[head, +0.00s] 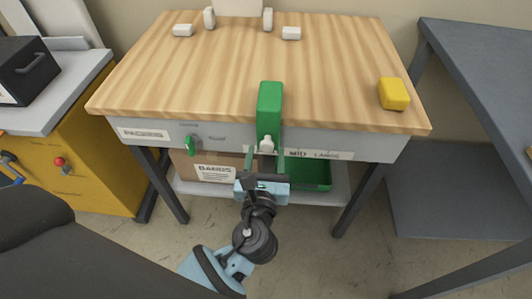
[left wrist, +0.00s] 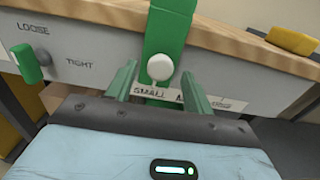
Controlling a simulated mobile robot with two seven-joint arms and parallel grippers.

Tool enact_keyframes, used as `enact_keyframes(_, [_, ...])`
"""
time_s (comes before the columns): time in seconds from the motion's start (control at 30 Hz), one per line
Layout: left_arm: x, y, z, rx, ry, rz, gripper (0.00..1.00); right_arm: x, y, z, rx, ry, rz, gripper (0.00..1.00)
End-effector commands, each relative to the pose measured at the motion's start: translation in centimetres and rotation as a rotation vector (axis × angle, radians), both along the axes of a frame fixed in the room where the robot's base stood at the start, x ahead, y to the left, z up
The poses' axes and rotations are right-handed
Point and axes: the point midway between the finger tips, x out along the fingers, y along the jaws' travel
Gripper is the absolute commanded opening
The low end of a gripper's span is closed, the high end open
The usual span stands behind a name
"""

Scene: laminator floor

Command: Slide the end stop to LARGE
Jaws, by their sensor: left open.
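The green end stop (head: 270,108) stands at the table's front edge and hangs over the front rail. It has a white round knob (head: 267,145) low on its front. The label strip (head: 318,154) below reads MID and LARGE to the right; in the left wrist view SMALL shows just under the knob (left wrist: 160,67), so the stop (left wrist: 171,30) sits near SMALL. My left gripper (head: 265,158) is open, its two green fingers on either side of the knob in the left wrist view (left wrist: 158,83). Whether they touch it I cannot tell. My right gripper is not in view.
A small green lever (left wrist: 27,63) beside LOOSE and TIGHT is on the rail to the left. A yellow block (head: 394,93) lies on the wooden top (head: 190,70) at right. A green bin (head: 310,174) and a labelled box (head: 211,168) sit below.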

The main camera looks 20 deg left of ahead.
Motion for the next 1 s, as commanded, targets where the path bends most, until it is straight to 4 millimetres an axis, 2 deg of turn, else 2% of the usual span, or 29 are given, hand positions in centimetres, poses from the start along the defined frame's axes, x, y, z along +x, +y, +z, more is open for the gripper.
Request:
enact_keyframes(0.13, [0.79,0.23,-0.03,0.000,0.001,0.000,0.52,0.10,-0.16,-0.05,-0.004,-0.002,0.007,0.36])
enact_keyframes(0.4, [0.89,0.27,-0.02,0.000,0.001,0.000,0.52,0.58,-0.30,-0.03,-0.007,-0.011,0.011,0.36])
enact_keyframes(0.8, [0.85,0.25,-0.03,-0.001,0.001,0.000,0.00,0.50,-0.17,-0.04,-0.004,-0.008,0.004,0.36])
enact_keyframes(1.0, [0.86,0.27,-0.03,-0.001,0.001,0.000,0.00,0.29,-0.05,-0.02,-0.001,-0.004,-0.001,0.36])
